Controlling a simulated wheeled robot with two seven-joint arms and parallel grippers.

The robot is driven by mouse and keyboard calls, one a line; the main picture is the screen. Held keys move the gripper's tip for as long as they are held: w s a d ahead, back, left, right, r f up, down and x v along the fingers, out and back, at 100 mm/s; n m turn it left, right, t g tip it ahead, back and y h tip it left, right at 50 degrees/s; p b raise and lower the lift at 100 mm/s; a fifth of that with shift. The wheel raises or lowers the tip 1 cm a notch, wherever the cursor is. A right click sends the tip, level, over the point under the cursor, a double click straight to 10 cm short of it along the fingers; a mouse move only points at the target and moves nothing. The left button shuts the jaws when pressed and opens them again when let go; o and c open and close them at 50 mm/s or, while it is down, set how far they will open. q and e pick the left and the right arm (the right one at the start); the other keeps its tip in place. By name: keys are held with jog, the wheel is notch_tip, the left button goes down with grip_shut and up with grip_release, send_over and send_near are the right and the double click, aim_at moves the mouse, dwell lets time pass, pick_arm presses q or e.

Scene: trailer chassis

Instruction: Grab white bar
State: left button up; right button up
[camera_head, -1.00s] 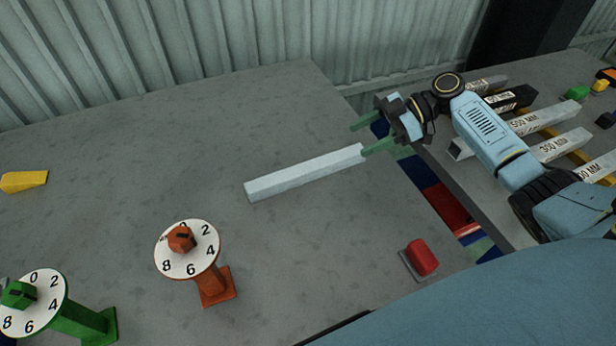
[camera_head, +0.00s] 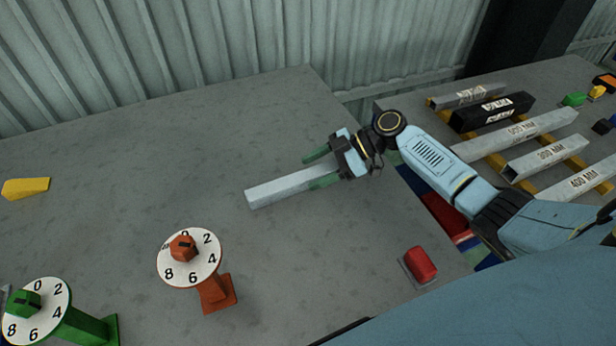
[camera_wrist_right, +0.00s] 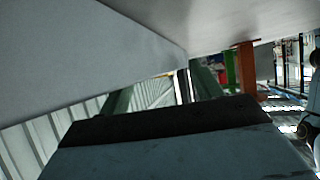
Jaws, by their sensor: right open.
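The white bar (camera_head: 272,190) lies on the grey table, long and square-edged, slanting up to the right in the head view. My right gripper (camera_head: 318,168) is open at the bar's right end, with one green finger on the far side and one on the near side. The gripper's palm hides the bar's right end. In the right wrist view both green fingers (camera_wrist_right: 160,92) show apart. A large pale grey surface fills the upper left there; I cannot tell for sure whether it is the bar. My left gripper is not in view.
An orange dial stand (camera_head: 190,257) and a green dial stand (camera_head: 38,308) stand at the near left. A red button (camera_head: 420,264) sits near the table's right edge. Several labelled bars, including a black one (camera_head: 492,112), lie on the right table. The table's far left is mostly clear.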

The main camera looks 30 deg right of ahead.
grip_shut()
dwell(0.4)
